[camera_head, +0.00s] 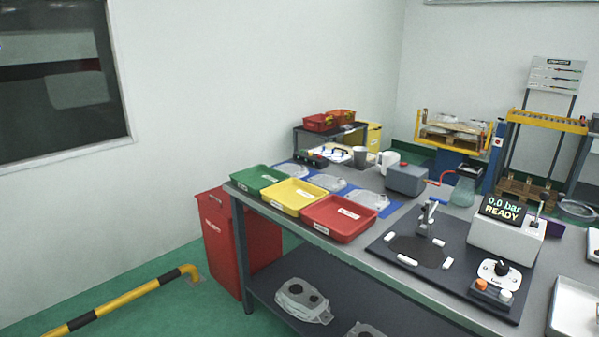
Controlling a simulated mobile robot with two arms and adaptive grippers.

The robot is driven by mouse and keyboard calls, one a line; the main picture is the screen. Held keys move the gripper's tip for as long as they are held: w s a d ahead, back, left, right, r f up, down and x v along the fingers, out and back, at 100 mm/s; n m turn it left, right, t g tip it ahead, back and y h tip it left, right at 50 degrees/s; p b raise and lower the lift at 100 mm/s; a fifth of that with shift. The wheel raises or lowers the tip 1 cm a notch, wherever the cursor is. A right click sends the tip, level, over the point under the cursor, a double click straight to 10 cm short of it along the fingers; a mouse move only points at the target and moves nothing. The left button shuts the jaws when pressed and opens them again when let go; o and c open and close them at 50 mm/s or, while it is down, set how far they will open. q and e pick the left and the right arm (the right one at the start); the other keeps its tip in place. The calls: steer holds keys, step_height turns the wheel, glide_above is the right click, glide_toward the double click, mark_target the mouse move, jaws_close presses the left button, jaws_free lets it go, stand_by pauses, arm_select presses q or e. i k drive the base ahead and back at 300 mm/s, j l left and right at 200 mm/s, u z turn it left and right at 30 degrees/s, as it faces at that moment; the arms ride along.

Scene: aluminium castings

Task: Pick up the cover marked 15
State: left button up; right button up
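Several grey aluminium castings that look like covers lie in a row on blue mats on the workbench, behind the coloured trays. One cover (293,170) is behind the green tray, a middle cover (327,182) is behind the yellow tray, and a third cover (367,199) is behind the red tray. No number can be read on any of them from here, so I cannot tell which is marked 15. Neither of my grippers is in view.
Green (257,192), yellow (293,210) and red (338,236) trays line the bench's front edge. A black test plate (400,269) and a gauge reading "0.0 bar READY" (508,240) are at right. Castings (303,300) lie on the lower shelf. A red bin (214,240) and yellow-black rail (125,302) stand left.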

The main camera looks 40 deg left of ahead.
mark_target(332, 185)
steer(key=i+j+u, duration=0.25)
steer(key=i+j, duration=0.2)
steer(key=i+j+u, duration=0.2)
steer(key=i+j, duration=0.15)
steer(key=i, duration=0.2)
steer(key=i+j+u, duration=0.25)
steer(key=i, duration=0.3)
